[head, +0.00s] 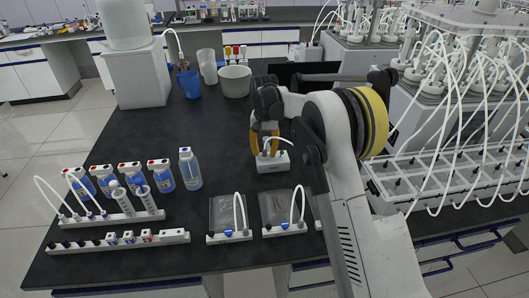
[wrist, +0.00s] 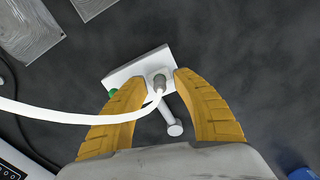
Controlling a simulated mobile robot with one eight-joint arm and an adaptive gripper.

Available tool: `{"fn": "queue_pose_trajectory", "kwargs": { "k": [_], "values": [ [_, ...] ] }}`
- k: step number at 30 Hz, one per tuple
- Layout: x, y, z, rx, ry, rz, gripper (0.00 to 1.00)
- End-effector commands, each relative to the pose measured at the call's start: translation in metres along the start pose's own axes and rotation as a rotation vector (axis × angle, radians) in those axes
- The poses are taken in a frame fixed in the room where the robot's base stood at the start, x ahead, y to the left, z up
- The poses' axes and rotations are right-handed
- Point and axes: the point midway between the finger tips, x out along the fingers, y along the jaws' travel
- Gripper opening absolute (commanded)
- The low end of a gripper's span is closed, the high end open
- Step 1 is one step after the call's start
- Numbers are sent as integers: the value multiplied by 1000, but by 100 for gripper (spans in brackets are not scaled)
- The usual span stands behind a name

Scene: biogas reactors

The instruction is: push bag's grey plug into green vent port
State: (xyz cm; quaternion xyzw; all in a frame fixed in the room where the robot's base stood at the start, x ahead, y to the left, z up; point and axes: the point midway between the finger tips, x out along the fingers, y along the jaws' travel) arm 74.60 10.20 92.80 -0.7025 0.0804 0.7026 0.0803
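My gripper (head: 264,152) is over a small white block (head: 273,163) on the black bench. In the wrist view, its yellow fingers (wrist: 150,82) stand apart, one on each side of a grey plug (wrist: 159,82). Dark gaps show between the plug and both fingers. The grey plug is at the end of a white tube (wrist: 70,118) and appears seated in or against the white block (wrist: 132,68); I cannot tell how deep. A green port (wrist: 113,92) shows at the block's left end, partly behind the left finger. A white peg (wrist: 174,128) lies below the plug.
Two flat grey bags (head: 223,211) (head: 278,206) with white tubes lie at the front. White racks (head: 118,243) and several blue-labelled bottles (head: 190,170) stand to the left. Beakers (head: 235,82) stand behind. A tube-covered reactor bank (head: 450,170) is on the right. The bench middle is clear.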

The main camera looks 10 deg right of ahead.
Motion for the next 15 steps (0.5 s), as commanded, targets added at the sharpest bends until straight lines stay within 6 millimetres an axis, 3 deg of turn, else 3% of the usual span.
{"fn": "queue_pose_trajectory", "kwargs": {
  "k": [15],
  "values": [
    [-99, 0, 0, 0, 0, 0, 34]
  ]
}}
